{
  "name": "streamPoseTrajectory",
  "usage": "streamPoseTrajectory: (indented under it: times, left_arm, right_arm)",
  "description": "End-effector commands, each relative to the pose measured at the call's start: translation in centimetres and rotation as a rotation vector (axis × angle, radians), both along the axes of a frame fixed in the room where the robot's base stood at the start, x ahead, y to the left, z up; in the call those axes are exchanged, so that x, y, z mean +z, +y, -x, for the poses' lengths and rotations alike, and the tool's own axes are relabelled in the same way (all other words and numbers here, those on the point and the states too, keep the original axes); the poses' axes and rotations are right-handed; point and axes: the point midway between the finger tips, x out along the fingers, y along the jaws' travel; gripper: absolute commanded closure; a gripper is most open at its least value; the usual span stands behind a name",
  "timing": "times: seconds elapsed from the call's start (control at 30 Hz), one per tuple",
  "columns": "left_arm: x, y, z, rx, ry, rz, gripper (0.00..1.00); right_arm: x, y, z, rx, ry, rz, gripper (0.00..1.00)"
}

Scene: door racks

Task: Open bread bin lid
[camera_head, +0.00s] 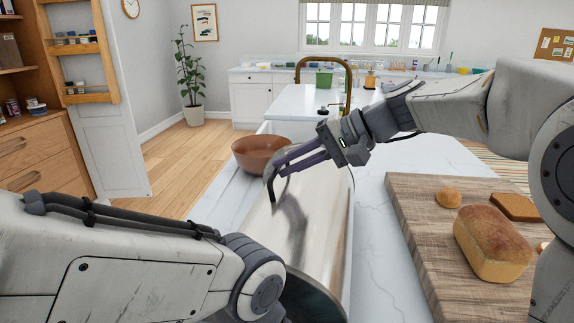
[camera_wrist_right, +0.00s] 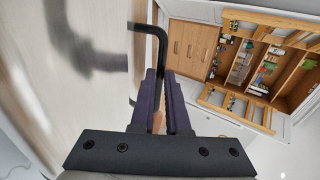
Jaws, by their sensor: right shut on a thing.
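The bread bin is a long rounded box on the white counter, with a shiny steel lid (camera_head: 318,205). Its near end is dark and partly hidden by my left arm. A thin dark handle (camera_head: 271,190) stands out from the lid on its left side. My right gripper (camera_head: 281,164) reaches across the lid from the right and is shut on this handle. In the right wrist view, the black bent handle (camera_wrist_right: 151,30) runs down between the purple fingers of the gripper (camera_wrist_right: 161,85). My left forearm crosses the lower left, but its gripper is out of view.
A brown bowl (camera_head: 259,154) stands just behind and left of the bin. A wooden board (camera_head: 425,250) at right holds a loaf (camera_head: 492,243), a bun (camera_head: 448,197) and a dark slice (camera_head: 516,207). Bare marble lies between bin and board. A faucet (camera_head: 348,85) rises behind.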

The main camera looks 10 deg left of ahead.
Motion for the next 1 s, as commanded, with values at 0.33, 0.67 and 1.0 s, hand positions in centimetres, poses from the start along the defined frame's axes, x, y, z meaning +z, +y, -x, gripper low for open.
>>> streamPoseTrajectory:
  times: [0.33, 0.67, 1.0]
  left_arm:
    - [-0.1, 0.0, 0.0, 0.000, 0.000, 0.000, 0.50]
    - [0.0, 0.0, 0.0, 0.000, 0.000, 0.000, 0.50]
    - [0.2, 0.0, 0.0, 0.000, 0.000, 0.000, 0.50]
  right_arm:
    - [-0.6, -0.1, 0.1, 0.003, 0.010, 0.010, 0.56]
    - [0.2, -1.0, 0.2, 0.001, 0.006, 0.006, 0.56]
    - [3.7, -6.5, 0.9, -0.002, 0.006, 0.008, 0.56]
